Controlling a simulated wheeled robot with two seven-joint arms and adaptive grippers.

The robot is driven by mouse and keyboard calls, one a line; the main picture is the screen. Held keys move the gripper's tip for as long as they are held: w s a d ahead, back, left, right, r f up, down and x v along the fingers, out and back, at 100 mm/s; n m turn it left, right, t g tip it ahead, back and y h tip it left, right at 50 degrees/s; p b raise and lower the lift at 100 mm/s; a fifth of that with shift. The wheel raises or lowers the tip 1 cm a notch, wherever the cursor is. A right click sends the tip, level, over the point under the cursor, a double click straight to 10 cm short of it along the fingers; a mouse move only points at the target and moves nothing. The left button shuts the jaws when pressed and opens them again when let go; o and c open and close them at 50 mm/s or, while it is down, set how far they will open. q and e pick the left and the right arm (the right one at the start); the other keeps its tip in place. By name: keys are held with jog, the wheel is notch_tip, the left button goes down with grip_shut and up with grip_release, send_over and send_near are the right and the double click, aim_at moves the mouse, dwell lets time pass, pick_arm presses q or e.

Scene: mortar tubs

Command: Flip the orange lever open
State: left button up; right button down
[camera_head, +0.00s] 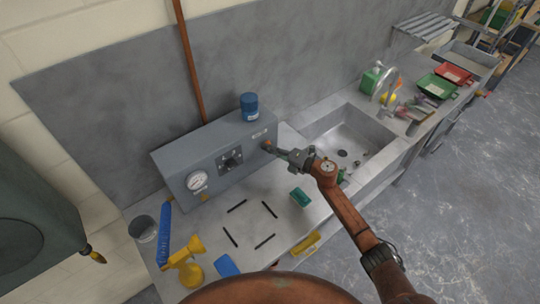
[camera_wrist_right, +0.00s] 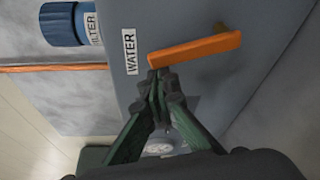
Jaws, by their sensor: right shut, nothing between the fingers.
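The orange lever (camera_wrist_right: 196,48) is on the face of a grey box next to a label reading WATER, in the right wrist view. In the head view only a small part of the lever (camera_head: 266,146) shows at the box's right end. My right gripper (camera_wrist_right: 158,80) is shut and empty. Its fingertips are right at the lever's left end in the wrist view; I cannot tell whether they touch it. In the head view the right gripper (camera_head: 279,153) reaches the box's right end from the right. My left gripper is not in view.
The grey box (camera_head: 215,155) carries a gauge (camera_head: 197,180) and has a blue container (camera_head: 249,106) on top. A sink (camera_head: 345,140) lies right of it.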

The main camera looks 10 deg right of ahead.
jog(key=d+m+b, duration=0.1)
jog(key=w+d+m+y, duration=0.1)
jog(key=m, duration=0.1)
jog(key=shift+w+d+r+t+b, duration=0.15)
jog(key=shift+w+r+t+b, duration=0.05)
jog(key=shift+r+t+b, duration=0.2)
jog(key=shift+d+m, duration=0.1)
jog(key=shift+m, duration=0.2)
jog(key=shift+w+d+r, duration=0.1)
jog(key=shift+d, duration=0.05)
jog(key=s+d, duration=0.4)
jog(key=s, duration=0.4)
jog(key=shift+s, duration=0.25)
dwell(0.4)
